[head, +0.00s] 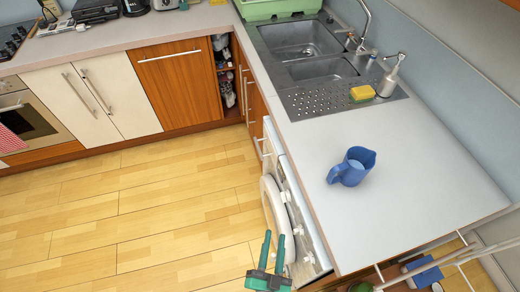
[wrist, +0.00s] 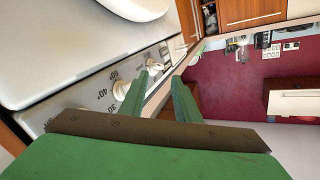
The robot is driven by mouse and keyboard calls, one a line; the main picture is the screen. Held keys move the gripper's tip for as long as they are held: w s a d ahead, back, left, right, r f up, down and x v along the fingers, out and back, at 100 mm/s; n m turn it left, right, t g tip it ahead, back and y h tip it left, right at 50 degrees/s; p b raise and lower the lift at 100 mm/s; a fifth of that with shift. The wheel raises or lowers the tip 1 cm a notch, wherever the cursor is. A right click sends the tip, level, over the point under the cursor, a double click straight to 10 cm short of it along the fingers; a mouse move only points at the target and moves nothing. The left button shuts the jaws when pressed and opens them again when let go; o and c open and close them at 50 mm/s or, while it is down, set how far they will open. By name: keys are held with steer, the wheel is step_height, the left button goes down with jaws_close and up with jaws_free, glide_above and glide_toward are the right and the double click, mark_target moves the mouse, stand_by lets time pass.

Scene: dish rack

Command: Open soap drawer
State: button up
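The white washing machine (head: 290,205) stands under the right counter, with its round door (head: 277,215) facing left. Its control panel has several white knobs (head: 298,230), and knobs (wrist: 122,90) with printed numbers also show in the wrist view. The soap drawer seems to be at the far end of this panel, but its outline is not clear, and I see no drawer pulled out. My gripper (head: 274,238) is open and empty beside the near part of the machine's front. In the wrist view its two green fingers (wrist: 160,79) are apart, close to the panel and knobs.
The counter (head: 420,180) above the machine holds a blue jug (head: 352,167). A sink (head: 302,40), yellow sponge (head: 362,93) and soap dispenser (head: 390,77) are farther back. The wooden floor (head: 130,215) left of the machine is clear. An open rack stands at the lower right.

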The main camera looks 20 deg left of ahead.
steer(key=w+a+f+m+t+y, duration=0.15)
steer(key=w+a, duration=0.35)
steer(key=w, duration=0.5)
steer(key=m+y, duration=0.1)
steer(key=m, duration=0.3)
glide_toward(259, 148)
steer(key=shift+t, duration=0.45)
steer(key=x, duration=0.3)
steer(key=f+x, duration=0.1)
steer(key=x, duration=0.5)
steer(key=shift+w+a+f, duration=0.1)
steer(key=shift+w+a, duration=0.15)
steer(key=shift+w, duration=0.15)
jaws_close()
